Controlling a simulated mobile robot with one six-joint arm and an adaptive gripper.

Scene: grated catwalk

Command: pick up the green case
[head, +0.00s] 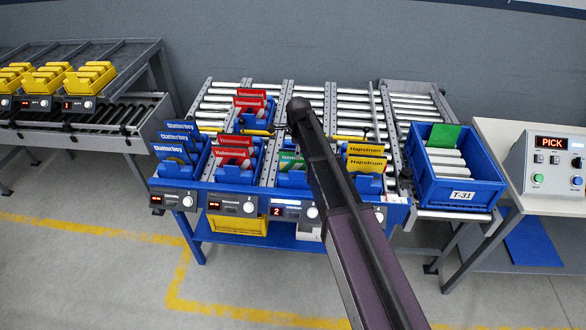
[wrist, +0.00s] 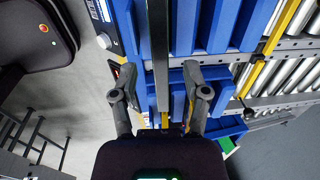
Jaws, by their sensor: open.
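A green case with white lettering (head: 291,161) stands in a blue bin of the middle lane on the rack, partly hidden behind my arm. A second green piece (head: 444,136) stands upright at the back of the blue tote marked T-31; I cannot tell whether it is a case. My gripper (wrist: 160,97) is open in the wrist view, its two fingers apart above blue bin parts and a grey rail, with nothing held. A small green patch (wrist: 226,145) shows beyond the right finger. The gripper cannot be made out in the head view.
Red cases (head: 234,150), blue cases (head: 179,139) and yellow cases (head: 366,157) stand in neighbouring bins. The blue tote (head: 461,196) is on rollers at the right, beside a control box reading PICK (head: 549,160). A rack of yellow bins (head: 90,77) is at the left.

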